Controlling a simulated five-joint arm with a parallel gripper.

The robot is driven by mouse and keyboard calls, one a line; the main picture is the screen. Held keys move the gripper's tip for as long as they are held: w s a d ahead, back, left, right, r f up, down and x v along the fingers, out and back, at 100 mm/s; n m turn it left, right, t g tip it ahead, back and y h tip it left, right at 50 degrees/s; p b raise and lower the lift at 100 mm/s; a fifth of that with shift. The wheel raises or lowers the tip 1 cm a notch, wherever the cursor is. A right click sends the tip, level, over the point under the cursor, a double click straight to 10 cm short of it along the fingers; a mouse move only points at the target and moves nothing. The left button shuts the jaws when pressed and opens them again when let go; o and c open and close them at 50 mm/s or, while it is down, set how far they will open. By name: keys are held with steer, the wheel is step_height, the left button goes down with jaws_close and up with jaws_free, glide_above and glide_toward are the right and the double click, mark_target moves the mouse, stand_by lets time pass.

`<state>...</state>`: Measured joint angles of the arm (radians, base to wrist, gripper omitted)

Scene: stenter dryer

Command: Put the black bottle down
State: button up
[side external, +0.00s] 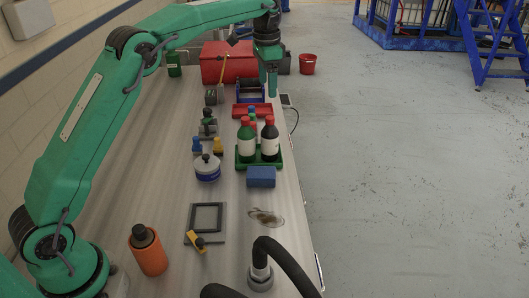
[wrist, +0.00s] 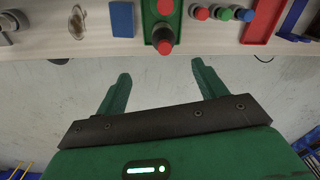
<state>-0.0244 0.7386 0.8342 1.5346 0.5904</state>
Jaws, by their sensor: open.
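The black bottle (side external: 269,141), with a white label and red cap, stands upright on the green tray (side external: 245,166). A green bottle (side external: 246,138) with a red cap stands beside it on the left. My gripper (side external: 272,88) is farther back along the bench, above and apart from the bottles. In the wrist view, my gripper (wrist: 160,88) is open, with nothing between its fingers. The black bottle (wrist: 166,35) shows from above near the bench edge, just beyond the fingertips, on the green tray (wrist: 149,29).
A blue block (side external: 261,177) lies in front of the tray. A lidded pot (side external: 207,168) is to the left. A brown stain (side external: 265,217) marks the bench.

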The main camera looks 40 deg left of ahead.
steer(key=s+r+n+t, duration=0.1)
steer(key=s+r, duration=0.2)
steer(key=s, duration=0.3)
steer(key=s+d+r+n+t, duration=0.1)
steer(key=s+r, duration=0.2)
steer(key=s, duration=0.3)
steer(key=s+r+n+t, duration=0.1)
steer(key=s+r, duration=0.2)
steer(key=s, duration=0.3)
steer(key=s+f+n+t, duration=0.1)
steer(key=s+f, duration=0.3)
steer(key=s, duration=0.5)
steer(key=s+f+n+t, duration=0.1)
steer(key=s+f, duration=0.4)
steer(key=s, duration=0.5)
steer(key=shift+s+d+n, duration=0.15)
steer(key=shift+d+n, duration=0.1)
steer(key=shift+n, duration=0.45)
